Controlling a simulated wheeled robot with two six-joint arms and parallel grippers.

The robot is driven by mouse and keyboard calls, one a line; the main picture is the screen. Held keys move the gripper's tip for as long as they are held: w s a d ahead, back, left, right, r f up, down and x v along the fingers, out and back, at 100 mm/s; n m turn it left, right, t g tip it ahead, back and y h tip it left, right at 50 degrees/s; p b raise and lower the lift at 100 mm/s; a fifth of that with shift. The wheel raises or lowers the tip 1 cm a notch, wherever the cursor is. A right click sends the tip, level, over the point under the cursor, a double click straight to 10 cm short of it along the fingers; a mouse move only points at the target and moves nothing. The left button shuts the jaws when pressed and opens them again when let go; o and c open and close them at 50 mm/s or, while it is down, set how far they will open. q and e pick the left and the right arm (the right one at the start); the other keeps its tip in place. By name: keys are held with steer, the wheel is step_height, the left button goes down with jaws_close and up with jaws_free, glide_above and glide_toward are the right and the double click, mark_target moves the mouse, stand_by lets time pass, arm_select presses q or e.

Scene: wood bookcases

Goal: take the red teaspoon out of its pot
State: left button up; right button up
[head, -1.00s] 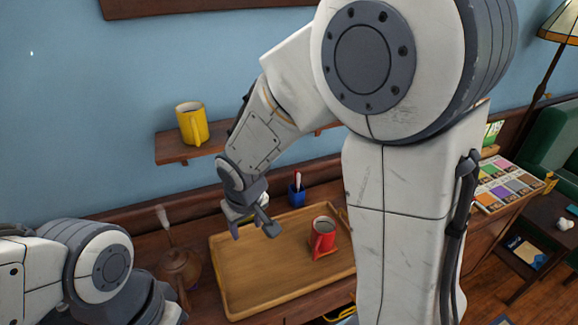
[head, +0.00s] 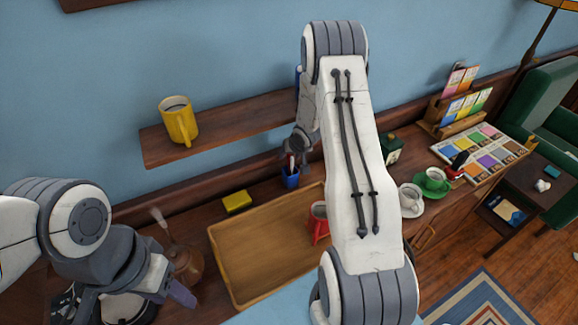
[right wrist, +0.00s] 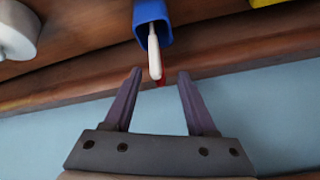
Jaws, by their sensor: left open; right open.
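A small blue pot (head: 290,179) stands on the cabinet top behind the tray. It also shows at the top of the right wrist view (right wrist: 150,14). A thin white handle-like piece (right wrist: 153,50) sticks out of it, with a bit of red (right wrist: 161,82) at its end; I cannot tell whether they are one thing or two. The rest is hidden inside the pot. My right gripper (right wrist: 160,73) is open, its fingers either side of the protruding end, not closed on it. My left gripper (head: 132,297) is open and empty at the lower left.
A wooden tray (head: 232,275) holds a red mug (head: 319,226), partly behind my right arm. A yellow block (head: 236,201) lies behind the tray. A shelf (head: 225,128) with a yellow mug (head: 178,122) is above. A copper pot (head: 187,263) stands left of the tray.

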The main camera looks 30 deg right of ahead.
mark_target(289, 168)
steer(key=shift+x, duration=1.45)
steer(key=shift+c, duration=0.4)
jaws_close()
steer(key=shift+a, duration=0.1)
